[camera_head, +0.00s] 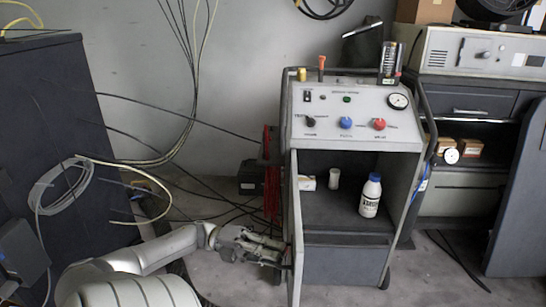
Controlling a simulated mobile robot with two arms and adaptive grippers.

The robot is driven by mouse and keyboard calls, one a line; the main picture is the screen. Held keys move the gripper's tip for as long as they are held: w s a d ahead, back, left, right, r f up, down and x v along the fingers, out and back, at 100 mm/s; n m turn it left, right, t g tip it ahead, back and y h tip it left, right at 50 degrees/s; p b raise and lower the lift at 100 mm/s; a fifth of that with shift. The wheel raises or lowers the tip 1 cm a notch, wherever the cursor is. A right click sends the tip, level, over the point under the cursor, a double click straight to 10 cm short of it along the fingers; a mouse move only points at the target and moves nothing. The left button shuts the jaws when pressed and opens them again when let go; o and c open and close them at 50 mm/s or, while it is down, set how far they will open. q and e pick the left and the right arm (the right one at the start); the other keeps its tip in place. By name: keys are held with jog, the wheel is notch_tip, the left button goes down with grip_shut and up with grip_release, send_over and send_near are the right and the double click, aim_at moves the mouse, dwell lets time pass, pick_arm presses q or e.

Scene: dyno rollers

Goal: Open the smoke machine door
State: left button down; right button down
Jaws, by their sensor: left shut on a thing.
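The smoke machine (352,110) is a grey cart with a sloped control panel on top. Its door (295,235) stands swung out at the cart's left side, seen nearly edge-on. My left gripper (281,257) reaches in from the left and is shut at the lower part of the door. The exact grip point, likely a handle, is hidden. My right gripper is not in view.
A dark cabinet (50,130) stands at the left, with cables (165,150) hanging on the wall and lying on the floor behind my arm. A workbench (470,110) and a dark panel (520,210) stand at the right. Some floor is clear left of the cart.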

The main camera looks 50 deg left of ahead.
pick_arm(q)
jog(key=c, duration=1.5)
grip_release()
jog(key=shift+w, duration=0.1)
jog(key=shift+c, duration=0.2)
jog(key=v, duration=1.2)
jog(key=shift+r, duration=0.1)
